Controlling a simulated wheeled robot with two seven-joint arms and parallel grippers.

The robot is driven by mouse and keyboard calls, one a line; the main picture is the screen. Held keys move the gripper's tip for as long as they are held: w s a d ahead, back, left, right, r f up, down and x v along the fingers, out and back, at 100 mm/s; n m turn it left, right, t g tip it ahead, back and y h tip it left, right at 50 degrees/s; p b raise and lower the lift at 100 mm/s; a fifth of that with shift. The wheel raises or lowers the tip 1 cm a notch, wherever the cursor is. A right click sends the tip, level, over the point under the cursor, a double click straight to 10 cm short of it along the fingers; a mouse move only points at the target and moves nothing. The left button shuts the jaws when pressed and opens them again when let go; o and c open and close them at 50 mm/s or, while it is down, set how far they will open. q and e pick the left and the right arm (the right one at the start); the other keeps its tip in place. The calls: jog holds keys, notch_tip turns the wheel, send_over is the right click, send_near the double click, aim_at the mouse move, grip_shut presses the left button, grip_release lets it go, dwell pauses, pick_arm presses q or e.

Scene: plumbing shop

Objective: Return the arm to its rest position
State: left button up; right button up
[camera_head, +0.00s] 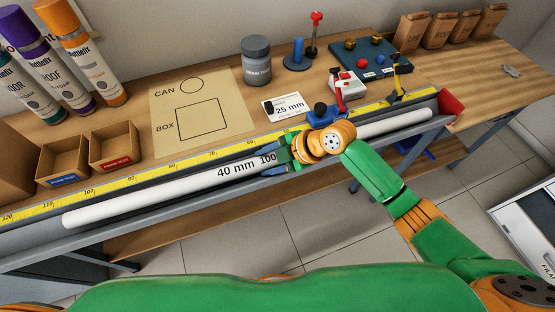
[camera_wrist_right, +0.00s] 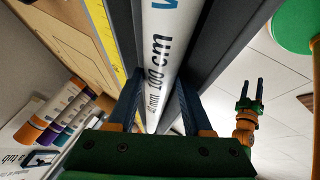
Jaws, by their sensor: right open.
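My right arm reaches over the bench front in the head view. Its gripper (camera_head: 270,160) is at the white pipe (camera_head: 130,201), which lies lengthwise in a grey trough and is marked 40 mm and 100. In the right wrist view the two dark fingers (camera_wrist_right: 156,100) stand apart, one on each side of the pipe (camera_wrist_right: 164,45). I cannot tell whether they touch it. My left gripper (camera_wrist_right: 250,88) shows small at the right of the wrist view, off the bench, its fingers apart and empty. It is not in the head view.
A yellow ruler (camera_head: 150,180) runs behind the trough. A red end stop (camera_head: 451,104) is at the right end. A blue clamp (camera_head: 321,113) stands behind my right gripper. Cardboard bins, a grey jar (camera_head: 256,62) and foam cans stand farther back. Open floor lies in front.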

jog(key=shift+w+d+r, duration=0.2)
jog(key=shift+d+r, duration=0.1)
jog(key=shift+d, duration=0.25)
jog(key=shift+v, duration=0.95)
jog(key=shift+t, duration=0.3)
jog(key=shift+s+v, duration=0.2)
jog(key=shift+v, duration=0.8)
jog(key=shift+s+v, duration=0.2)
jog(key=shift+v, duration=0.8)
pick_arm(q)
jog(key=shift+w+d, duration=0.3)
jog(key=shift+w, duration=0.3)
pick_arm(e)
jog(key=shift+s+a, duration=0.1)
jog(key=shift+s+r, duration=0.1)
